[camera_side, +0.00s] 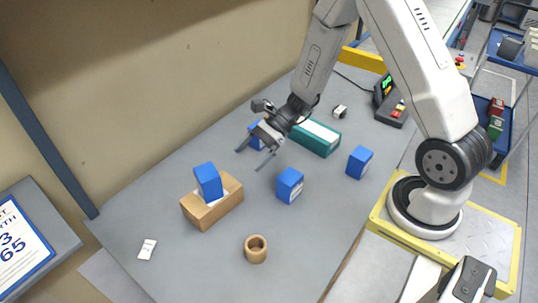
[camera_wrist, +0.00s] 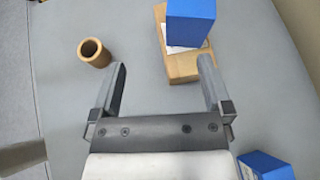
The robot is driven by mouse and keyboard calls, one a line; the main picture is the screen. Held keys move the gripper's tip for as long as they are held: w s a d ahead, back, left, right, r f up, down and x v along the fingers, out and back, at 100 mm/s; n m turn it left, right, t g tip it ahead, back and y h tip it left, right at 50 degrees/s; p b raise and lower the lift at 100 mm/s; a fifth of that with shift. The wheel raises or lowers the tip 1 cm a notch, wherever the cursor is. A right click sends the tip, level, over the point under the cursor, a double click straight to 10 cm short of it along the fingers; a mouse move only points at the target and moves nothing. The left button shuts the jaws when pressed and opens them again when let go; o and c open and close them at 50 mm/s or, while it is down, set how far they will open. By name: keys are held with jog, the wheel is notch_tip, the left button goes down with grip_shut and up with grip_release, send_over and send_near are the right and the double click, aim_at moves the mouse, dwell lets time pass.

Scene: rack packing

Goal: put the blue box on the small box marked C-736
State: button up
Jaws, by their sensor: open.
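A blue box (camera_side: 208,182) stands upright on a brown cardboard box (camera_side: 226,207), over a white label whose text I cannot read. In the wrist view the blue box (camera_wrist: 190,22) covers part of the brown box (camera_wrist: 182,70) and its label. My gripper (camera_side: 249,161) is open and empty, above the table and apart from the stacked boxes. Its spread fingers (camera_wrist: 163,64) show in the wrist view, with nothing between them. Other blue boxes stand on the table: one in the middle (camera_side: 289,186), one at the right (camera_side: 359,162), and one partly hidden behind my gripper (camera_side: 256,143).
A green box (camera_side: 318,143) with a white top lies behind my gripper. A wooden ring or cup (camera_side: 255,249) stands near the front, and a white card (camera_side: 147,250) lies at the left. A dark device (camera_side: 392,102) is at the back right.

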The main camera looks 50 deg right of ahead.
jog(key=s+d+r+n+h, duration=0.2)
jog(key=s+n+h, duration=0.3)
jog(key=n, duration=0.5)
jog(key=s+d+r+n+h, duration=0.1)
jog(key=s+r+n+h, duration=0.3)
jog(key=n, duration=0.6)
jog(key=s+h, duration=0.1)
jog(key=h, duration=0.1)
jog(key=shift+d+g+h, duration=0.3)
jog(key=shift+d+h, duration=0.1)
